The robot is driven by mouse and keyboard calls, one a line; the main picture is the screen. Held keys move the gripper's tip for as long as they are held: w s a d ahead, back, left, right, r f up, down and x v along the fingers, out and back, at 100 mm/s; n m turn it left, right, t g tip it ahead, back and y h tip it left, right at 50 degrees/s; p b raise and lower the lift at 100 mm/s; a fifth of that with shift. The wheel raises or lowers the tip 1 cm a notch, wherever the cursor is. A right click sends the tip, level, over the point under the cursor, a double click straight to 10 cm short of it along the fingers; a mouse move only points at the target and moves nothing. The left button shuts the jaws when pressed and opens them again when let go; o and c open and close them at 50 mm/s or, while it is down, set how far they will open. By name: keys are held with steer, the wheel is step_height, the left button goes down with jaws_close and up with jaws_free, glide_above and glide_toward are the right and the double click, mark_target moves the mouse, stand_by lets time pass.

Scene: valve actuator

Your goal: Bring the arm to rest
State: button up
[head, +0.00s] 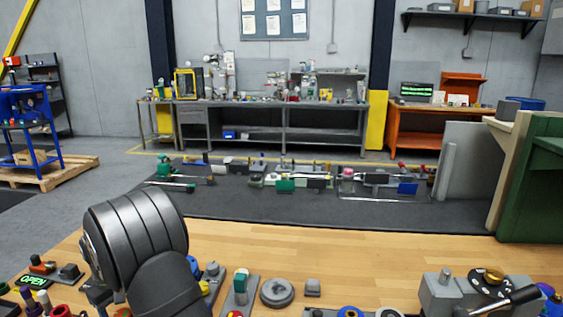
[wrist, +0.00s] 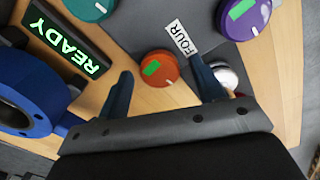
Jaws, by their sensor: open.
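My gripper (wrist: 159,72) shows in the wrist view with its two dark fingers spread apart and nothing held between them. A red-orange knob with a green mark (wrist: 160,68) lies between the fingertips in the picture; the gap in depth cannot be told. A white "FOUR" label (wrist: 180,38) is beside this knob. In the head view my dark arm rises at the lower left over the wooden table (head: 400,258), and my gripper is hidden there.
In the wrist view are a lit "READY" sign (wrist: 66,42), a blue ring-shaped part (wrist: 40,97), a teal knob (wrist: 90,8), a purple knob (wrist: 243,18) and a white knob (wrist: 226,78). A grey lever unit (head: 440,290) stands front right. The table's middle back is clear.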

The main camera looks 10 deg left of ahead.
steer(key=n, duration=0.3)
step_height(320, 180, up, 16)
steer(key=shift+r+n, duration=0.15)
steer(key=shift+n, duration=0.15)
stand_by(0.6)
